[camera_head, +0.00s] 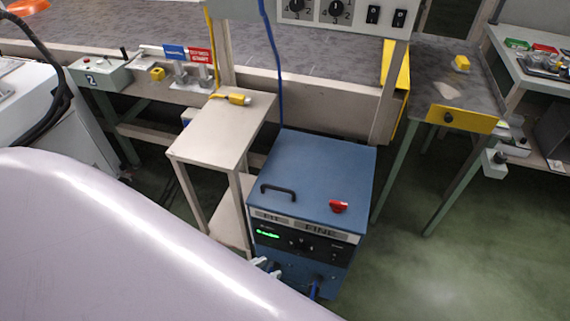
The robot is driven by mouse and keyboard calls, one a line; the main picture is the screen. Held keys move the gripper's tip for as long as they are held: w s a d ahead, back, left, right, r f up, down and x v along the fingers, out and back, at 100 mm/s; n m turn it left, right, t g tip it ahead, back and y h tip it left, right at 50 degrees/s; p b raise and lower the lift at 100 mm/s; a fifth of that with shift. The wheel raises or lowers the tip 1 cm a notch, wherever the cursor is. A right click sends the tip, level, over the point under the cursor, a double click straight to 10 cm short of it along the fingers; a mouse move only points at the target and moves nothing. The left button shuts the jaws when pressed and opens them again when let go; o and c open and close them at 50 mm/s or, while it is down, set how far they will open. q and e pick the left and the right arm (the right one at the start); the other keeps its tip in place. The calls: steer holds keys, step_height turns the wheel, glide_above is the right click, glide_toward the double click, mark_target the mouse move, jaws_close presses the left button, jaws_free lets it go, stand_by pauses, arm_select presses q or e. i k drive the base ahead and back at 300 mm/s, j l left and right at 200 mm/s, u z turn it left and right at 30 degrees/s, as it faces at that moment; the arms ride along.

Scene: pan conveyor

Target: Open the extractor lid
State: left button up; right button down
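The extractor (310,215) is a blue box on the floor in the middle of the head view. Its flat blue lid (325,165) lies shut on top. A black bar handle (278,190) is near the lid's front left, and a red knob or latch (338,206) is near the front right. The front panel has a green display and dark knobs. Small pale tips, probably my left gripper (267,266), show low in front of the panel. The rest is hidden behind a large pale mauve arm part. Their opening is unclear. My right gripper is not seen.
A beige side table (222,128) with a yellow tool (232,98) stands left of the extractor. A blue cable hangs behind it. The conveyor (150,25) runs along the back. A workbench (455,90) stands right. Green floor at lower right is clear.

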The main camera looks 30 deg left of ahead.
mark_target(299, 176)
steer(key=u, duration=0.65)
